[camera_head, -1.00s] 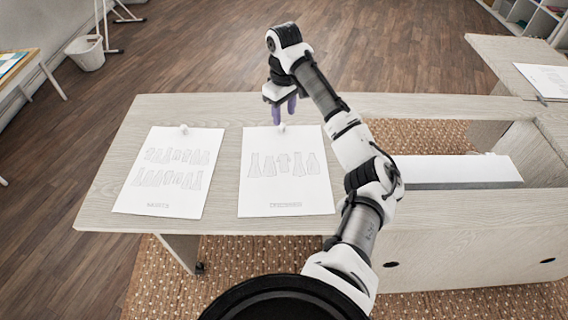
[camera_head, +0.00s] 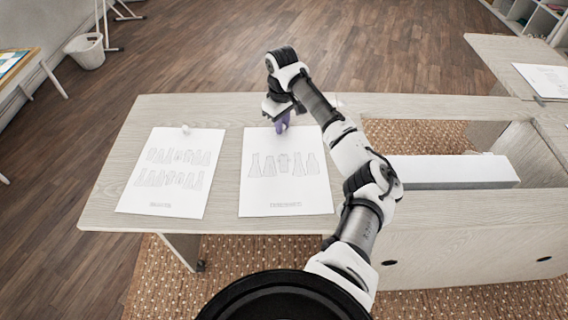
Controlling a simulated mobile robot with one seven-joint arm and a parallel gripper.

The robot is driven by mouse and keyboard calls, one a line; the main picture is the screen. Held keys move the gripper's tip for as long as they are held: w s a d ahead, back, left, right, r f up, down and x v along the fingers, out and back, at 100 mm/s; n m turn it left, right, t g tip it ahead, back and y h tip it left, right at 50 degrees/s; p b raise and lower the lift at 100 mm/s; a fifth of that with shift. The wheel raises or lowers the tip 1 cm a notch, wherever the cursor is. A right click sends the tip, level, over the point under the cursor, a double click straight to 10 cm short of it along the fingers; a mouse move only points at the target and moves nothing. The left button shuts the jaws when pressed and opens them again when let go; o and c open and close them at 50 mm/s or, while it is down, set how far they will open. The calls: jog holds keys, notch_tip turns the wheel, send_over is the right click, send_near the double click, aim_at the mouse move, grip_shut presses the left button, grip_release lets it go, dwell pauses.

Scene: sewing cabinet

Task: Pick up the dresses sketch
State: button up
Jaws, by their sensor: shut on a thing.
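Two white sketch sheets lie on the pale wooden table. The right sheet (camera_head: 285,195) shows a row of several long dress-like outlines above a label too small to read surely; I take it as the dresses sketch. The left sheet (camera_head: 170,200) has two rows of smaller garment outlines. The fingers hide the knob. The sheet looks flat on the table.
A small white knob (camera_head: 186,129) stands at the left sheet's top edge. The table (camera_head: 110,190) has an open recess right of my arm, with a white block (camera_head: 455,171) in it. Another sheet (camera_head: 545,78) lies on the far right tabletop. A white bin (camera_head: 86,50) stands far left.

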jog(key=shift+r, duration=0.2)
notch_tip(320, 180, up, 20)
jog(key=shift+f+b, duration=0.15)
jog(key=shift+b, duration=0.25)
jog(key=shift+d, duration=0.1)
